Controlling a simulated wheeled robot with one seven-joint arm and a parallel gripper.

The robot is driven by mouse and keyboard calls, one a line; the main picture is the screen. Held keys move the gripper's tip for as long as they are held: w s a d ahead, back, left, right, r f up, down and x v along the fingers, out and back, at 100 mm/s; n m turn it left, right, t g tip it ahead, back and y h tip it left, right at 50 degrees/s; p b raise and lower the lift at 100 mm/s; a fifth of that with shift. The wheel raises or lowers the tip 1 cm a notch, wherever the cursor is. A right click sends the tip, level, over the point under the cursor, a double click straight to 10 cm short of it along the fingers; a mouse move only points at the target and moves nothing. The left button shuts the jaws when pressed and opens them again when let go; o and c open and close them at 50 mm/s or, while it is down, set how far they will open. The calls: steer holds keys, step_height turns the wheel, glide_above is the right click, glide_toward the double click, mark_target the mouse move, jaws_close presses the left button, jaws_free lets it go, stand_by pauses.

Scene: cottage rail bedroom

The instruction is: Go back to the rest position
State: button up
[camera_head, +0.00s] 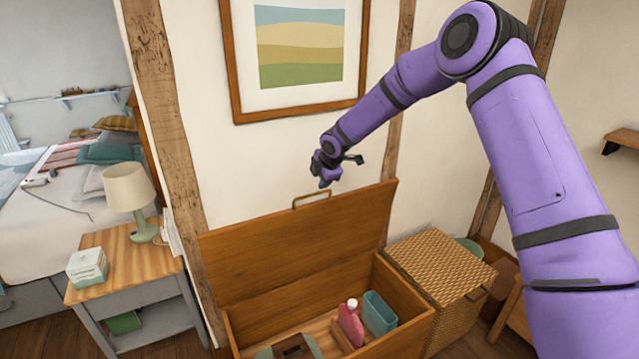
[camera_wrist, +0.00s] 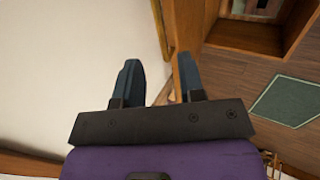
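My gripper (camera_head: 326,180) is raised in front of the wall, just above the open lid of a wooden chest. In the wrist view its two dark fingers (camera_wrist: 160,66) stand apart with nothing held between them. The chest lid (camera_head: 300,245) stands up, leaning back, with a brass handle (camera_head: 312,199) on its top edge. The gripper is a little above and right of this handle, apart from it in the head view. The lid's edge (camera_wrist: 168,35) runs behind the fingers in the wrist view.
The open chest (camera_head: 405,300) holds a pink bottle (camera_head: 350,322), a teal container (camera_head: 379,313) and a green-brown item. A wicker box (camera_head: 440,265) stands right of it. A side table (camera_head: 125,268) with a lamp (camera_head: 130,190) and a small box is left. A framed picture (camera_head: 300,105) hangs behind.

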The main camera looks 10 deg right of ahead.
steer(key=s+d+r+m+h, duration=0.1)
steer(key=s+d+r+m, duration=0.25)
steer(key=s+r, duration=0.45)
steer(key=s+d+r+m+h, duration=0.1)
steer(key=s+d+r+m, duration=0.25)
steer(key=s+r, duration=0.5)
steer(key=s+d+r+m+h, duration=0.1)
steer(key=s+d+r+m, duration=0.25)
steer(key=s+r, duration=0.5)
steer(key=s+d+r+m, duration=0.1)
steer(key=s+m, duration=0.4)
steer(key=s, duration=0.9)
steer(key=s+d+r+m+y, duration=0.1)
steer(key=s+d+m, duration=0.2)
steer(key=s, duration=1.2)
steer(key=m, duration=0.3)
steer(key=shift+s+d+g, duration=0.15)
steer(key=shift+s+g, duration=0.05)
steer(key=shift+g, duration=0.1)
